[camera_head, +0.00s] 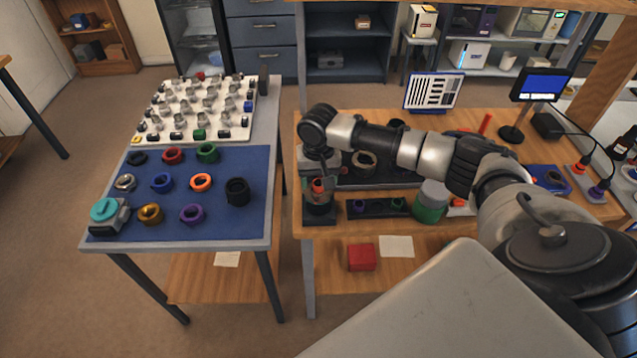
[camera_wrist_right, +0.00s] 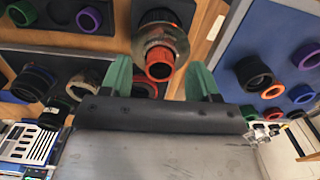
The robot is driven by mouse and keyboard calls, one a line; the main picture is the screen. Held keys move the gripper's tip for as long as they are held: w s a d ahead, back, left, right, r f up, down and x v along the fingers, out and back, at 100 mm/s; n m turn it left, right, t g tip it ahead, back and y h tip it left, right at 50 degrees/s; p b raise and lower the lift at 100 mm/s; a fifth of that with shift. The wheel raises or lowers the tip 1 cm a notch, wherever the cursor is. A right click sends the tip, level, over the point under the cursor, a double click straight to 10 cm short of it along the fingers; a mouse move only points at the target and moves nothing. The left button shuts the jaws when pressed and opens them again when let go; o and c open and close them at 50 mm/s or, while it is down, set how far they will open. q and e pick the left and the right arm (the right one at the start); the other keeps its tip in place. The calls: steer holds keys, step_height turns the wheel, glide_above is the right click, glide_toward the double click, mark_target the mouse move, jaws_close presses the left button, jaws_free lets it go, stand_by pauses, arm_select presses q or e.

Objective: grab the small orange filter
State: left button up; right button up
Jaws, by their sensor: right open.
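A small orange ring (camera_wrist_right: 160,62), apparently the filter, sits on a clear-walled cylinder on a dark stand. In the head view, this orange ring (camera_head: 318,185) shows just below my right gripper (camera_head: 318,158), on the black stand (camera_head: 319,213) at the workbench's left front. In the right wrist view the green fingers of my right gripper (camera_wrist_right: 159,75) are apart, one on each side of the ring. I cannot tell whether they touch it. Another orange ring (camera_head: 201,181) lies on the blue mat (camera_head: 172,226); it also shows in the wrist view (camera_wrist_right: 272,90). My left gripper is out of view.
The side table left of the workbench holds several coloured rings, a black cylinder (camera_head: 237,191) and a white peg board (camera_head: 153,126). On the workbench, a dark tray (camera_head: 373,208) with a purple and a green ring and a green-and-white jar (camera_head: 432,201) stand right of the stand.

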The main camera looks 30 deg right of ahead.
steer(key=shift+f, duration=0.45)
steer(key=shift+c, duration=0.2)
steer(key=c, duration=0.9)
steer(key=shift+c, duration=0.2)
steer(key=shift+r, duration=0.1)
